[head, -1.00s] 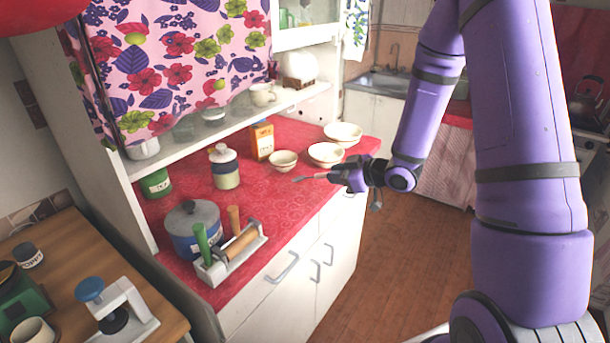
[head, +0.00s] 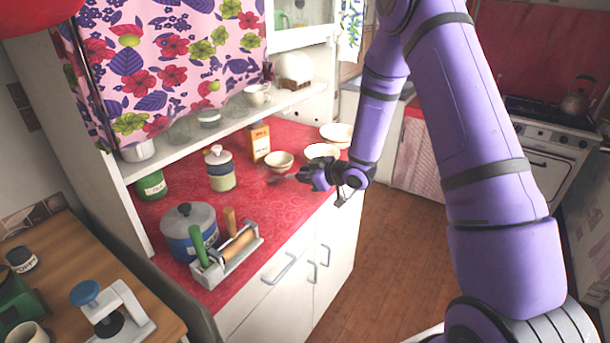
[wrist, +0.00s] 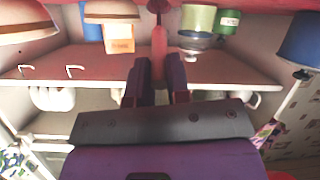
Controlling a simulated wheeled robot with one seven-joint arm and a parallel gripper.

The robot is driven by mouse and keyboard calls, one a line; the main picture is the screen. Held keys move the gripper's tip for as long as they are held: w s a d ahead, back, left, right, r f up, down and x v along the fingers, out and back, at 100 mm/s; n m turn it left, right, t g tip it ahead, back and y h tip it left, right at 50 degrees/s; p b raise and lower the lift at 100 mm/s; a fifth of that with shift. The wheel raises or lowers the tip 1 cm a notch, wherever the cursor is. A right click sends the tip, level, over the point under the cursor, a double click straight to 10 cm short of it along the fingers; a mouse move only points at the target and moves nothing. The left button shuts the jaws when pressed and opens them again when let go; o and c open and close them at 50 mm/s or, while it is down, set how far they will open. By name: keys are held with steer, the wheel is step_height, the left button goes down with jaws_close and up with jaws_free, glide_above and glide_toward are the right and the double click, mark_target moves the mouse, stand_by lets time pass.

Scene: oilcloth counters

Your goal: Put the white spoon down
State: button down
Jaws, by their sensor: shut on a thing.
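The white spoon (head: 277,180) shows in the head view as a small, dull shape extending left from my gripper (head: 302,177). My gripper is shut on it. In the wrist view the spoon (wrist: 158,45) looks reddish and points away from between the fingertips (wrist: 158,75). The spoon is over the red counter (head: 285,207), near the bowls; whether it touches the top I cannot tell. The part of the handle between the fingers is hidden.
A small bowl (head: 279,163) stands just behind the spoon, with an orange-and-white carton (head: 258,142) beyond it. A canister (head: 221,172) and pot (head: 189,226) stand left. Counter in front of the spoon is clear.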

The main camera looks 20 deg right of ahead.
steer(key=shift+f, duration=0.15)
steer(key=c, duration=1.1)
jaws_free()
steer(key=v, duration=1.2)
steer(key=s+d+r+m+h, duration=0.25)
steer(key=s+r+h, duration=0.2)
steer(key=r, duration=0.45)
steer(key=s+d+r+m+h, duration=0.1)
steer(key=s+r+m+h, duration=0.3)
steer(key=r, duration=0.6)
steer(key=s+a+r+m+g, duration=0.1)
steer(key=s+a+r+g, duration=0.1)
steer(key=s, duration=0.5)
steer(key=s+a+r+m+g, duration=0.1)
steer(key=s+a+r, duration=0.1)
steer(key=s, duration=0.5)
steer(key=s+a+r+m+g, duration=0.1)
steer(key=s+a+r+g, duration=0.1)
steer(key=s, duration=0.6)
steer(key=shift+a+m+g, duration=0.25)
steer(key=shift+m+g, duration=0.05)
steer(key=shift+m, duration=0.05)
steer(key=shift+s+r, duration=0.1)
steer(key=shift+r, duration=0.05)
